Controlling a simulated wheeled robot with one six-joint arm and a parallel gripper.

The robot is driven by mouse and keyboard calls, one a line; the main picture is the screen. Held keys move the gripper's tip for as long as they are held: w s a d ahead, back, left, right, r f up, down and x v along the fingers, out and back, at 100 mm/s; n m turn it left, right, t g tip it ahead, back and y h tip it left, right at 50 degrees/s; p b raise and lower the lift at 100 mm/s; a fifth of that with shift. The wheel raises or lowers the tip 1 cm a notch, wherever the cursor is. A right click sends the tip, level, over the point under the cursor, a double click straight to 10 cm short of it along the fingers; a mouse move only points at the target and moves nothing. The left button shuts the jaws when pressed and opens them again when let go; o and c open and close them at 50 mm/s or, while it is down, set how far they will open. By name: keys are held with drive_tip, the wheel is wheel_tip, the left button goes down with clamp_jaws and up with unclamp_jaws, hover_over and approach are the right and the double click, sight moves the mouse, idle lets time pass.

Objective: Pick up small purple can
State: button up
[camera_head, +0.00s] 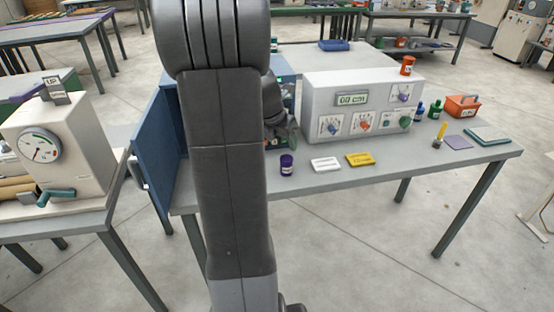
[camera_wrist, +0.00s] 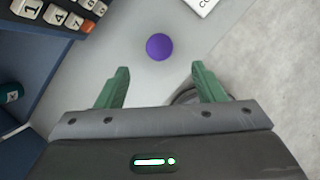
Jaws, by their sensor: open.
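The small purple can (camera_head: 287,164) stands upright on the grey table, just right of my arm in the head view. A white label shows on its side. In the wrist view I see the can (camera_wrist: 159,47) from above as a round purple top, beyond the fingertips and roughly centred between them. My gripper (camera_wrist: 162,75) is open, with two green fingers apart and nothing between them. In the head view my arm hides much of the gripper.
A blue cabinet (camera_head: 170,130) with its door open stands left of the can. White (camera_head: 325,164) and yellow (camera_head: 360,159) cards lie to the can's right. A control box (camera_head: 362,95) with dials stands behind. The table's front edge is close to the can.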

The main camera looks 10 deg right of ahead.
sight(285, 160)
drive_tip(key=x, duration=0.7)
drive_tip(key=shift+s+d+f, duration=0.1)
drive_tip(key=shift+d+f, duration=0.05)
drive_tip(key=shift+f, duration=0.3)
drive_tip(key=shift+s+a+f+b+x, duration=0.1)
drive_tip(key=shift+a+x, duration=0.05)
drive_tip(key=shift+x, duration=0.7)
drive_tip(key=shift+s+a+f+b+x, duration=0.1)
drive_tip(key=shift+a+b+x, duration=0.1)
drive_tip(key=shift+x, duration=0.65)
drive_tip(key=shift+a+b+x, duration=0.1)
drive_tip(key=shift+a+x, duration=0.05)
drive_tip(key=shift+x, duration=0.75)
drive_tip(key=shift+c, duration=0.4)
drive_tip(key=c, duration=1)
